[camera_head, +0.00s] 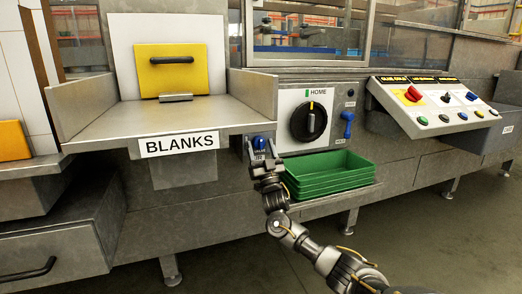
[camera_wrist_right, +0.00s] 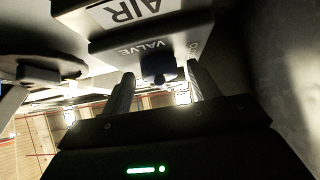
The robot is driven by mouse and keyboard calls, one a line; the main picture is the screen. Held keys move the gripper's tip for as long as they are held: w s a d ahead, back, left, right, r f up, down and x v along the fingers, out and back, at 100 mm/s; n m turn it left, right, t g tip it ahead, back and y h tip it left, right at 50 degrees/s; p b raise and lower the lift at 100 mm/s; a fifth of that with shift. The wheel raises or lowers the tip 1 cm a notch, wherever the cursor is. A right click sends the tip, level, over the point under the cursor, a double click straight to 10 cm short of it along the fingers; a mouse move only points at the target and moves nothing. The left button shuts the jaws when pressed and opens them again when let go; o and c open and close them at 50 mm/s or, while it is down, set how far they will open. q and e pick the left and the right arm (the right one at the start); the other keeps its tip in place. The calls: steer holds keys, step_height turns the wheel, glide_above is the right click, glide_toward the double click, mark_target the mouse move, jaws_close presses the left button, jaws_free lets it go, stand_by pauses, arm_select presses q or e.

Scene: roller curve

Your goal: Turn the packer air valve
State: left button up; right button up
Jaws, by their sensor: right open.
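The air valve is a small blue knob (camera_head: 259,142) on a grey box below the right corner of the BLANKS tray. In the right wrist view the knob (camera_wrist_right: 158,68) looks dark blue, under a box face lettered AIR and VALVE. My right gripper (camera_head: 261,160) is just in front of and below the valve. In the wrist view its open fingers (camera_wrist_right: 160,88) stand on either side of the knob, with a gap visible on each side. Whether the fingertips reach fully around it is hard to tell. My left gripper is not in view.
Green stacked trays (camera_head: 328,174) sit on a shelf right of my right gripper. Above them is a HOME dial panel (camera_head: 293,98) with a blue lever (camera_head: 348,122). The BLANKS tray (camera_head: 100,124) overhangs on the left. A button console (camera_head: 436,105) stands further right.

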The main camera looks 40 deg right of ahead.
steer(key=c, duration=1)
